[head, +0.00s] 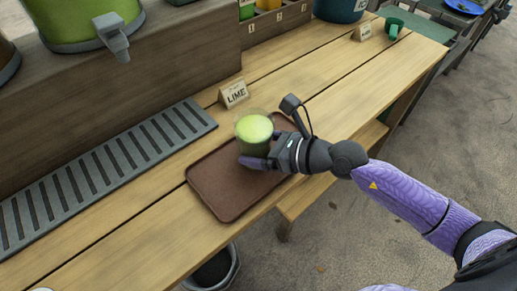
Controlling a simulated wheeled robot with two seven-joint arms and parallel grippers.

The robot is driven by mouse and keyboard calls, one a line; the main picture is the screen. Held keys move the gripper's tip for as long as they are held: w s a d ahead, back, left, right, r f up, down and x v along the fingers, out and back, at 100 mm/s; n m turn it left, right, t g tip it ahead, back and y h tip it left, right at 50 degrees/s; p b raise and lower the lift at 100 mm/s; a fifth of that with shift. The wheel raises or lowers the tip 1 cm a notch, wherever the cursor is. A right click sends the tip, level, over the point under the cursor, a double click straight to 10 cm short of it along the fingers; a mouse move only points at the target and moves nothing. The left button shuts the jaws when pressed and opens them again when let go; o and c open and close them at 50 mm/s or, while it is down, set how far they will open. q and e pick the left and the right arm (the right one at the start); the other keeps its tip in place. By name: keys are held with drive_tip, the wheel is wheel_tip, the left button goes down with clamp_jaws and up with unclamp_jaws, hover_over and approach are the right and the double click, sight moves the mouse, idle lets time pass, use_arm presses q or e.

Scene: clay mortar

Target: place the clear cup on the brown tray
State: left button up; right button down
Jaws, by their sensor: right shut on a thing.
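The clear cup (253,130) holds a green drink with a pale green top. It stands upright over the far part of the brown tray (225,185), which lies on the wooden table. My right gripper (257,158) reaches in from the right and is shut on the cup, low on its side. The cup's base is partly hidden by the gripper, so I cannot tell whether it touches the tray. The near part of the tray is bare. My left gripper is not in view.
A grey slotted drip grate (100,170) runs left of the tray. A LIME sign (234,93) stands behind the cup. A green dispenser (85,20) with a grey tap is at top left. A green cup (393,27) stands far right. The front table boards are clear.

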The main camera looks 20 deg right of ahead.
unclamp_jaws()
